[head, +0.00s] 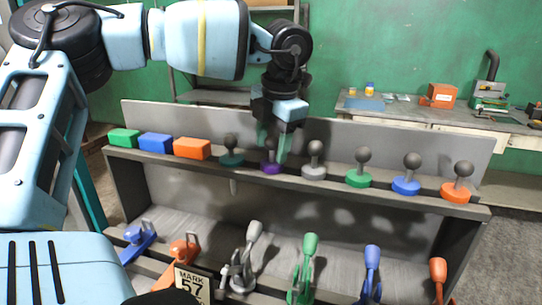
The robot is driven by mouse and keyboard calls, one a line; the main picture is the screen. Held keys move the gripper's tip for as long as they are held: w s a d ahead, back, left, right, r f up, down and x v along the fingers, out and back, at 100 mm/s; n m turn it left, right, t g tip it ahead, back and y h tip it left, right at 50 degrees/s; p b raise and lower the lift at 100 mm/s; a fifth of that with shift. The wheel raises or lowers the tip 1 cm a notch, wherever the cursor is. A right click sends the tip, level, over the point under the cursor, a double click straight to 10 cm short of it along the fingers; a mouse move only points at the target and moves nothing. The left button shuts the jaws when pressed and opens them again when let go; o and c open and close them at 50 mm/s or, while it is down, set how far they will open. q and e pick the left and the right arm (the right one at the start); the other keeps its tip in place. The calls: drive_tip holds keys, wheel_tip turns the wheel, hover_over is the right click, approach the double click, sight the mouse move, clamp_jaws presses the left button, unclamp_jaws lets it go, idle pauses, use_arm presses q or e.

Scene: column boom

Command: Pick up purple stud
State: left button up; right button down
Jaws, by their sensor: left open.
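The purple stud (271,168) stands upright on the top shelf of the rack, with a purple base and a dark knob partly hidden by my fingers. My left gripper (273,148) points down from above with its greenish fingers apart. The fingers are around or just in front of the stud's knob; I cannot tell whether they touch it. My right gripper is not in view.
A teal stud (231,158) stands close on the left and a grey stud (314,171) close on the right. Green, blue and orange blocks (192,149) sit further left. Several coloured levers (304,270) stand on the lower shelf. A workbench (430,114) is behind.

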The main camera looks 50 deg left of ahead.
use_arm(q)
drive_tip(key=shift+c, duration=0.4)
drive_tip(key=c, duration=0.9)
drive_tip(key=shift+c, duration=0.4)
drive_tip(key=shift+r, duration=0.1)
drive_tip(key=shift+r, duration=0.55)
wheel_tip(320, 180, up, 2)
drive_tip(key=shift+r+b, duration=0.1)
drive_tip(key=shift+b, duration=0.25)
drive_tip(key=s+d+b, duration=0.1)
drive_tip(key=s+d, duration=0.3)
drive_tip(key=d, duration=0.2)
drive_tip(key=s+d+r+b, duration=0.1)
drive_tip(key=s+d, duration=0.3)
drive_tip(key=d, duration=0.3)
drive_tip(key=shift+s+d+r+b, duration=0.25)
drive_tip(key=shift+s+d+b, duration=0.05)
drive_tip(key=shift+s+b, duration=0.05)
